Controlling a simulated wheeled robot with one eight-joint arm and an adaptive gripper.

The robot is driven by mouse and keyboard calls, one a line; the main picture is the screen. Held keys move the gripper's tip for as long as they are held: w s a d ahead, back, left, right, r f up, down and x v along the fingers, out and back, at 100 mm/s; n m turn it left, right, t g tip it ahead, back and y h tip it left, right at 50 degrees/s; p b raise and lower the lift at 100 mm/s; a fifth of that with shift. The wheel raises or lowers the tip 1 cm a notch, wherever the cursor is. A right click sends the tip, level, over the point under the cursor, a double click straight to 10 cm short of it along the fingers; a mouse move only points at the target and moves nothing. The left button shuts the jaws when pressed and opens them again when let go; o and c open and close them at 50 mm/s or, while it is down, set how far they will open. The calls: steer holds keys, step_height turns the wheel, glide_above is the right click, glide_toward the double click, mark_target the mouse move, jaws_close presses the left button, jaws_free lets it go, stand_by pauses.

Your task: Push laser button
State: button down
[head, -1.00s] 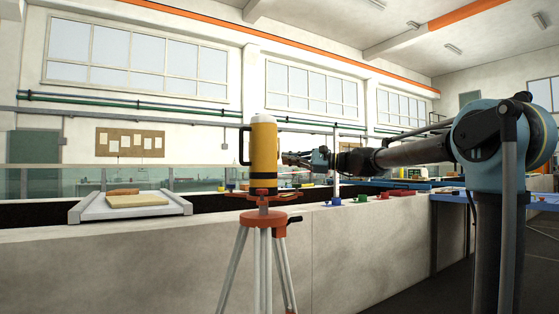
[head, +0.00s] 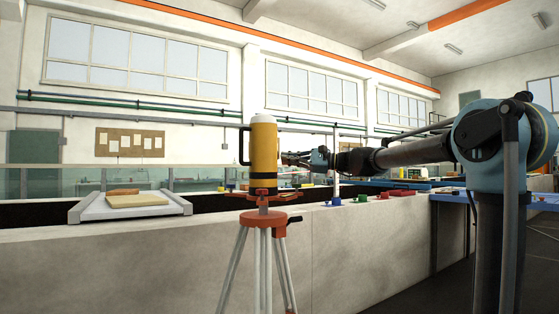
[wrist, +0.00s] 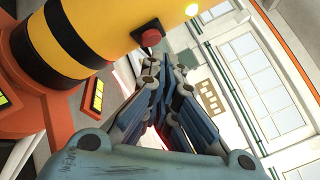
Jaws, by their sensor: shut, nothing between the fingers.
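The laser is a yellow upright cylinder (head: 264,155) with black bands, a white top and a black side handle, on an orange-headed tripod (head: 264,222). It fills the upper left of the wrist view (wrist: 95,32). My gripper (wrist: 151,60) is shut and empty. Its fingertips are just below the button in the wrist view; I cannot tell whether they touch it. In the head view my gripper (head: 292,159) is right of the laser, and the button does not show.
A pale concrete wall (head: 120,260) runs behind the tripod, with the glass flume (head: 90,180) beyond. A grey platform (head: 75,213) with a beige board (head: 138,200) sits on the left. Small blue, green and red items (head: 362,198) stand on the wall's top to the right.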

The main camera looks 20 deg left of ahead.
steer(key=shift+s+a, duration=0.2)
steer(key=shift+s, duration=0.1)
steer(key=shift+s+a, duration=0.3)
stand_by(0.9)
steer(key=shift+w+d, duration=0.1)
stand_by(0.3)
steer(key=shift+w+d, duration=0.45)
steer(key=shift+w, duration=0.1)
steer(key=shift+w+d, duration=0.1)
steer(key=shift+w+d, duration=1.55)
steer(key=shift+w, duration=0.25)
